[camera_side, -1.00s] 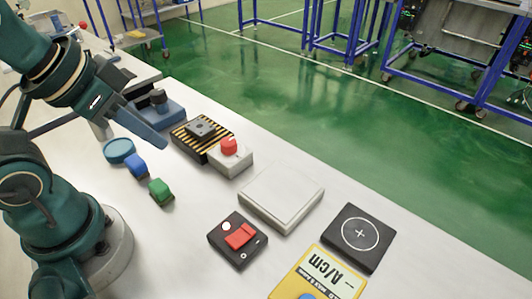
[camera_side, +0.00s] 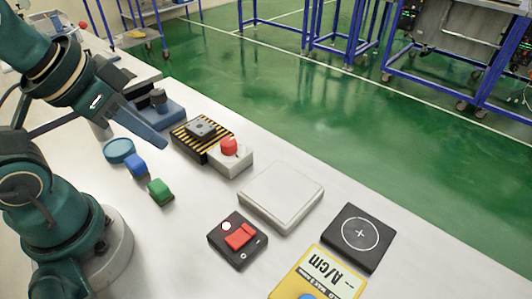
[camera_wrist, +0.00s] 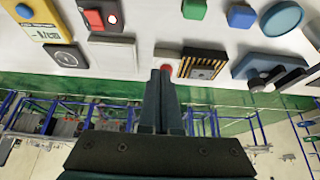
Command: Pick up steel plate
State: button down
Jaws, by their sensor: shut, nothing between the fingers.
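A small grey metal plate (camera_side: 201,128) lies on a black-and-yellow striped block (camera_side: 184,146) at the back of the bench in the side view; it looks like the steel plate. In the wrist view the striped block (camera_wrist: 203,66) is at the top, right of my fingertips. My gripper (camera_side: 163,144) is shut and empty. In the side view its tip appears in front of the striped block, above the bench and apart from the plate. In the wrist view my fingertips (camera_wrist: 161,72) are together, partly covering the grey box with the red button.
A grey box with a red button (camera_side: 231,158) stands beside the striped block. A pale square pad (camera_side: 281,194), red switch box (camera_side: 239,240), black pad with a circle (camera_side: 372,238) and yellow meter (camera_side: 340,284) are nearer. Blue (camera_side: 136,166) and green (camera_side: 160,190) blocks stand left.

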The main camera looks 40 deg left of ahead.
grip_release()
jog(key=w+a+r+m, duration=0.1)
jog(key=w+r, duration=0.3)
jog(key=w, duration=0.1)
jog(key=n+g, duration=0.2)
jog(key=g, duration=0.3)
send_over(200, 126)
notch_tip(200, 126, down, 11)
jog(key=shift+d+r, duration=0.1)
jog(key=shift+r, duration=0.1)
jog(key=shift+f+g, duration=0.3)
jog(key=shift+f, duration=2.4)
